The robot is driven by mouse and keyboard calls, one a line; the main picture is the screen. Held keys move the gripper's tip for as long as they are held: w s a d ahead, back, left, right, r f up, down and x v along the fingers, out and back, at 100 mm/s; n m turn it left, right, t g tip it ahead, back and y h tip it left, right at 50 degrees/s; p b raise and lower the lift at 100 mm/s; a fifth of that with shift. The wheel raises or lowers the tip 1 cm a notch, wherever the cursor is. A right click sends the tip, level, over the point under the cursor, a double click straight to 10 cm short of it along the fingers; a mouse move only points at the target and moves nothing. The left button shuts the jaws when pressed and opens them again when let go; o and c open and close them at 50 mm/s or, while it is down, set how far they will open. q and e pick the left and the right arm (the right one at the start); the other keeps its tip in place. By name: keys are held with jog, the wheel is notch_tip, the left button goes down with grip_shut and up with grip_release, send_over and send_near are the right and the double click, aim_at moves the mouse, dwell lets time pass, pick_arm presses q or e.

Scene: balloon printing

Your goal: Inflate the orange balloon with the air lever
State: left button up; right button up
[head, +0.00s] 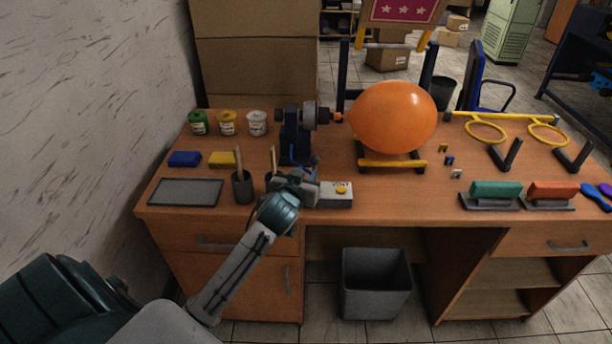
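The orange balloon (393,117) is large and round, in the middle of the desk above a yellow-and-black cradle (392,163). Its neck points left to the nozzle of a dark upright air pump (293,135). My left gripper (302,187) is low in front of the pump's foot, left of a pale box with a yellow button (341,190). The gripper's fingers are small and overlap the parts behind them, so their opening cannot be made out. The air lever cannot be clearly told apart there. My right gripper is not in view.
Left on the desk (330,219) are paint jars (227,122), blue and yellow blocks (185,159), a dark tray (186,192) and a dark cup (242,187). Right are yellow rings (487,132), black stands and stamps (495,190). A grey bin (376,283) stands below.

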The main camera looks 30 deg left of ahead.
pick_arm(q)
jog(key=shift+s+f+m, duration=0.1)
jog(key=shift+f+m, duration=0.15)
jog(key=shift+m, duration=0.15)
jog(key=c, duration=0.3)
jog(key=shift+s+d+f+m+b, duration=0.1)
jog(key=shift+s+f+m+b, duration=0.1)
jog(key=shift+m+b, duration=0.3)
grip_shut()
jog(key=m+t+y+b, duration=0.4)
jog(key=m+b, duration=0.5)
jog(key=m, duration=2.4)
send_near(313, 165)
jog(key=shift+m+t+h, duration=0.3)
jog(key=shift+h, duration=0.3)
jog(key=p+x, duration=0.1)
jog(key=x, duration=0.1)
jog(key=p+x, duration=0.1)
jog(key=x, duration=0.1)
jog(key=p+x, duration=0.1)
jog(key=x, duration=0.2)
jog(key=shift+s+a+f, duration=0.1)
jog(key=shift+a, duration=0.15)
